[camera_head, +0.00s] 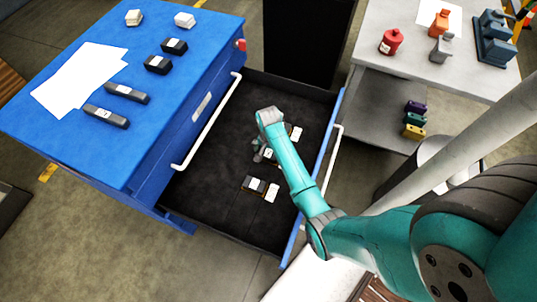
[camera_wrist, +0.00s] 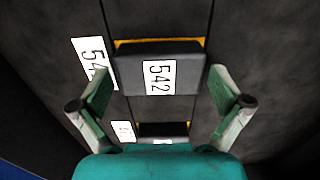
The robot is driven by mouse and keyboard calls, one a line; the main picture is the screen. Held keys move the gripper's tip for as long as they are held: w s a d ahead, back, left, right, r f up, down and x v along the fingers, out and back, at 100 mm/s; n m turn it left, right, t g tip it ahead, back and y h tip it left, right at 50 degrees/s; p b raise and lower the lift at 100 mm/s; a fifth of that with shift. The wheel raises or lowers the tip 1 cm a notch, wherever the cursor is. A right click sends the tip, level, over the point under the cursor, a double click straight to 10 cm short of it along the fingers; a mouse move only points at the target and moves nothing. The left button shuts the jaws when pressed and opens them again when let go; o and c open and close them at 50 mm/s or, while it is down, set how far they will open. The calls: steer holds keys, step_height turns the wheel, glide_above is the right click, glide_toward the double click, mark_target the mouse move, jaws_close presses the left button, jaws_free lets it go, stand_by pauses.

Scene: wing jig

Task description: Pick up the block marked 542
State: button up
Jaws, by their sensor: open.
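The block marked 542 (camera_wrist: 160,70) is dark grey with a white label in the wrist view and shows a yellow strip along its far edge. It lies on the dark drawer floor. My gripper (camera_wrist: 161,88) is open, with one finger to the left and one to the right of the block. They do not appear to touch it. In the head view my gripper (camera_head: 262,153) is down inside the open drawer, and the arm hides most of what lies under it.
A white card (camera_wrist: 90,58) lies left of the block. Another dark block (camera_wrist: 162,130) and card (camera_wrist: 122,131) are nearer. The drawer (camera_head: 215,150) has raised walls and a handle. The blue cabinet top (camera_head: 60,130) holds several blocks and paper sheets.

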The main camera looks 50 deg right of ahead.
steer(key=shift+f, duration=0.55)
steer(key=c, duration=1.4)
steer(key=shift+r, duration=0.15)
steer(key=shift+c, duration=0.2)
